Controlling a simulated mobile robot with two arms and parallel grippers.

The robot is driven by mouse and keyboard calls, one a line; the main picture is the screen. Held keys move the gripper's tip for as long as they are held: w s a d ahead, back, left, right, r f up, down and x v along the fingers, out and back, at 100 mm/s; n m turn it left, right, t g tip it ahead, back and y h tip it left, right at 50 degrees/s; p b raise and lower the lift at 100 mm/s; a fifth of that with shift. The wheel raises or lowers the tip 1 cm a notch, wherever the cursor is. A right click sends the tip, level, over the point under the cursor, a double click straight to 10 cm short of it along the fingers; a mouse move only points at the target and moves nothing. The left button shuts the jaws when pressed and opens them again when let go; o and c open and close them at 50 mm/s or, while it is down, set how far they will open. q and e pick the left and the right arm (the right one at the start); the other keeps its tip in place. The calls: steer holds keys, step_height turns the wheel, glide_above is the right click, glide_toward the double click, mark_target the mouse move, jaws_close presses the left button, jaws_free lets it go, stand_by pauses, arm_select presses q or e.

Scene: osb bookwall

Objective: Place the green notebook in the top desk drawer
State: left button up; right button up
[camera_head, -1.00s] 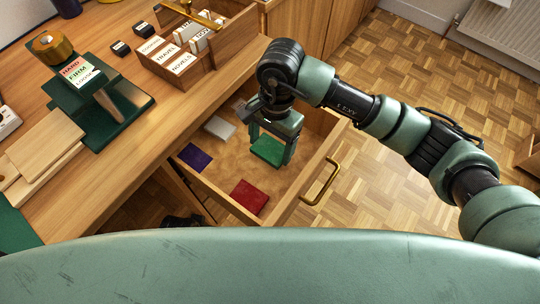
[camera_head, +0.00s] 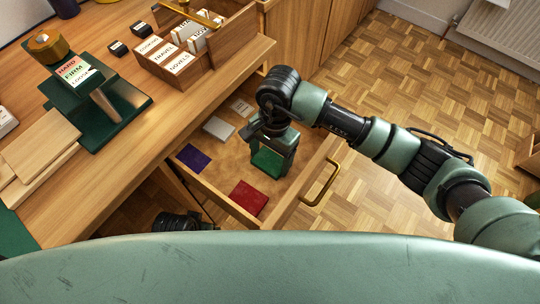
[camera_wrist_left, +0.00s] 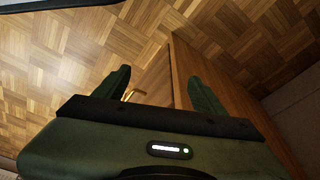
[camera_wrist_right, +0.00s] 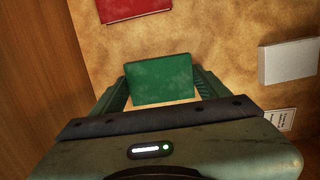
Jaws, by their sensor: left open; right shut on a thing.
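My right gripper (camera_head: 270,160) reaches down into the drawer and is shut on the notebook. In the right wrist view the green notebook (camera_wrist_right: 160,80) sits between the two fingers, over the tan drawer bottom. I cannot tell whether it touches the bottom. My left gripper (camera_wrist_left: 158,88) is open and empty in the left wrist view, facing the parquet floor and a wooden cabinet side.
The drawer also holds a red notebook (camera_head: 248,197), a purple one (camera_head: 194,157), a white block (camera_head: 218,128) and a small card (camera_head: 241,107). A brass handle (camera_head: 320,184) is on the drawer front. The desktop carries a green press (camera_head: 110,110) and a card box (camera_head: 175,65).

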mark_target(273, 157)
steer(key=o, duration=1.5)
arm_select(q)
steer(key=shift+w+r, duration=0.2)
steer(key=shift+r, duration=0.2)
steer(key=shift+s+f, duration=0.2)
steer(key=shift+s, duration=0.05)
arm_select(e)
steer(key=shift+r, duration=0.15)
arm_select(q)
steer(key=shift+s+a+f+p, duration=0.1)
steer(key=shift+s+f+p, duration=0.1)
steer(key=shift+f, duration=0.5)
steer(key=shift+s+d+f+p, duration=0.1)
steer(key=shift+f+p, duration=0.15)
steer(key=shift+f, duration=0.4)
steer(key=shift+s+a+f+p, duration=0.1)
steer(key=shift+s+f+p, duration=0.1)
steer(key=shift+f, duration=0.5)
arm_select(e)
step_height(273, 157, up, 12)
steer(key=w, duration=0.1)
steer(key=shift+d, duration=0.45)
steer(key=shift+w, duration=0.1)
